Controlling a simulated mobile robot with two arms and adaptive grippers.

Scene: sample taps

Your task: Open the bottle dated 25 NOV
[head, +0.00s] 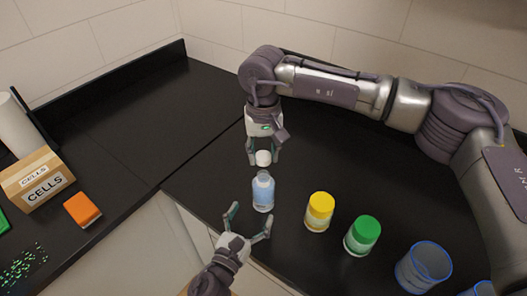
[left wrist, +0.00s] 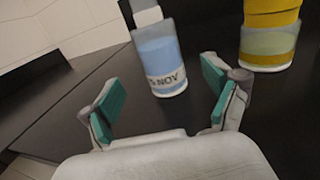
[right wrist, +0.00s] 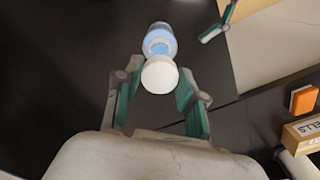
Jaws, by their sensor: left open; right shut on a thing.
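The bottle of pale blue liquid (head: 263,194) stands upright near the counter's front edge. In the left wrist view the bottle (left wrist: 163,62) shows a label ending in "NOV"; its day number is hard to read. My right gripper (head: 263,157) is shut on a white cap (right wrist: 160,75) and holds it just above the bottle. The cap looks apart from the neck, and the bottle (right wrist: 159,42) shows beyond it in the right wrist view. My left gripper (head: 248,222) is open and empty, in front of the bottle, its fingers not touching it.
A yellow-capped bottle (head: 319,212) and a green-capped bottle (head: 361,236) stand to the right, then a blue-rimmed clear cup (head: 423,268). The back counter is clear.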

